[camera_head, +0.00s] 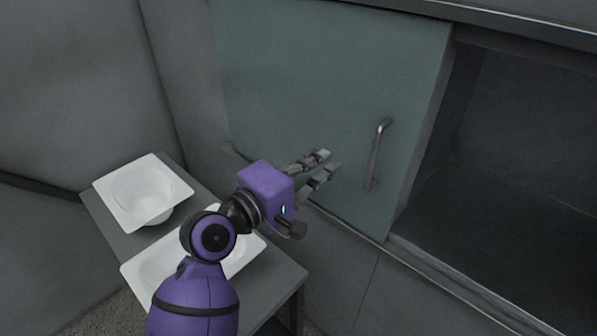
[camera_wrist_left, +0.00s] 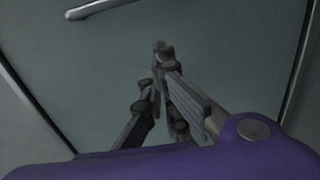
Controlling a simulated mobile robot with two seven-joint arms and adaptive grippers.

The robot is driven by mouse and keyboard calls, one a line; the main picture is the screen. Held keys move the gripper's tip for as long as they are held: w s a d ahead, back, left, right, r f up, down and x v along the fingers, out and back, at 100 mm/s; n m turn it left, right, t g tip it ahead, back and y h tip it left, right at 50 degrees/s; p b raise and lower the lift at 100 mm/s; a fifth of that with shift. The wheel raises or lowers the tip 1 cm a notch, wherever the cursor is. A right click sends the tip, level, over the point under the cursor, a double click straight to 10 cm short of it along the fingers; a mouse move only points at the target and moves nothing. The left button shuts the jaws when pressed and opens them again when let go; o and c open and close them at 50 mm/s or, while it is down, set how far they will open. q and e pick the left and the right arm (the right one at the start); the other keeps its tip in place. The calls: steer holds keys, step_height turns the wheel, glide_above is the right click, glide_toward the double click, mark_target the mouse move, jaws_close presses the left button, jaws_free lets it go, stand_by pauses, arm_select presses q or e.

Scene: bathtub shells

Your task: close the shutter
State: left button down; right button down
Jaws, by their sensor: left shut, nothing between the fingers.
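The shutter (camera_head: 300,80) is a pale green-grey sliding panel covering the left part of a recessed opening. Its metal bar handle (camera_head: 376,155) stands upright near the panel's right edge. My left gripper (camera_head: 325,165) is in front of the panel, left of the handle and apart from it, with its fingers pointing right. The fingers are shut and empty. In the left wrist view, the fingers (camera_wrist_left: 162,92) show against the panel (camera_wrist_left: 230,40), and a bar that looks like the handle (camera_wrist_left: 100,8) shows at the top left. My right gripper is out of view.
The dark opening (camera_head: 510,150) is uncovered right of the panel, above a metal rail (camera_head: 470,283). A grey table (camera_head: 278,280) with a square white basin (camera_head: 145,190) and another white basin (camera_head: 150,265) stands at the lower left, beside my left arm.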

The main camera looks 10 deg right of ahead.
arm_select(q)
steer(key=s+d, duration=0.2)
steer(key=d, duration=0.1)
steer(key=shift+s+d+p, duration=0.15)
steer(key=shift+s+p, duration=0.1)
steer(key=shift+p, duration=0.1)
